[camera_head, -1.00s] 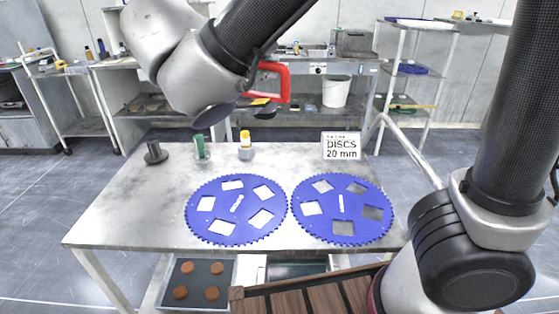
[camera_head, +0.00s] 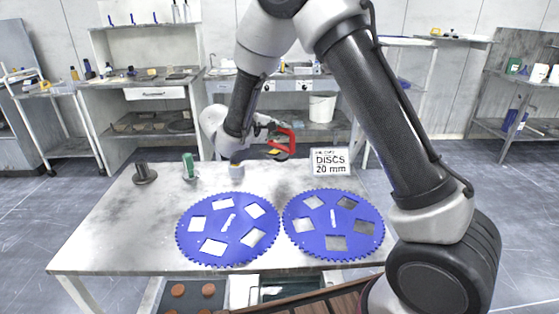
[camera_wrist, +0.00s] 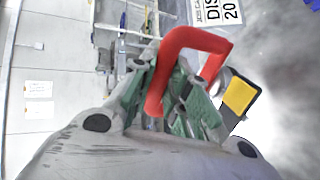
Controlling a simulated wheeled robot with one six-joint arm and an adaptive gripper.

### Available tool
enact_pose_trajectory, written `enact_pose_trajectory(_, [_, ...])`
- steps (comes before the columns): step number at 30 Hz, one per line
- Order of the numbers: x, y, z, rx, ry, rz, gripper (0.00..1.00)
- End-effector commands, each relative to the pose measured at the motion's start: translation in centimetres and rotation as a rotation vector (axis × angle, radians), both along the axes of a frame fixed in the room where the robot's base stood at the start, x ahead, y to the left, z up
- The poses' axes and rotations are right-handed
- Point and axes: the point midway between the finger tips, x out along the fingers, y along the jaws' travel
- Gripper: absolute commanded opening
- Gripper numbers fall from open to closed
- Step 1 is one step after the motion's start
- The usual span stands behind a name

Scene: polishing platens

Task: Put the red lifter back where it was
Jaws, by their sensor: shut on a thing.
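The red lifter (camera_head: 287,141) shows as a bent red handle in the head view, held in the air above the back of the table (camera_head: 110,235). In the wrist view the red lifter (camera_wrist: 190,42) lies between the fingers of my gripper (camera_wrist: 172,95), which is shut on it. In the head view my gripper (camera_head: 268,129) is small and partly hidden by the lifter. A yellow and dark piece (camera_wrist: 238,96) shows beside the fingers. Two blue toothed platens (camera_head: 228,258) (camera_head: 333,252) with square openings lie flat on the table, apart from the lifter.
A green bottle (camera_head: 189,166) and a dark spindle-like stand (camera_head: 144,174) are at the back left. A sign reading DISCS 20 mm (camera_head: 330,162) stands at the back right. The table's left front is bare.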

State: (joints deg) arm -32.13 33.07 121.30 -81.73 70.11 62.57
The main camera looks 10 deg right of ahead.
Motion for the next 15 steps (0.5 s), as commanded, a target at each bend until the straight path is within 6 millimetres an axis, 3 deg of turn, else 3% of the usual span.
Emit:
enact_pose_trajectory(3, [0.0, 0.0, -1.9, -0.003, -0.001, 0.001, 0.0])
enact_pose_trajectory(11, [0.0, 0.1, -3.8, -0.002, -0.003, 0.001, 0.0])
enact_pose_trajectory(15, [0.0, 0.1, -5.7, -0.003, -0.001, 0.001, 0.0])
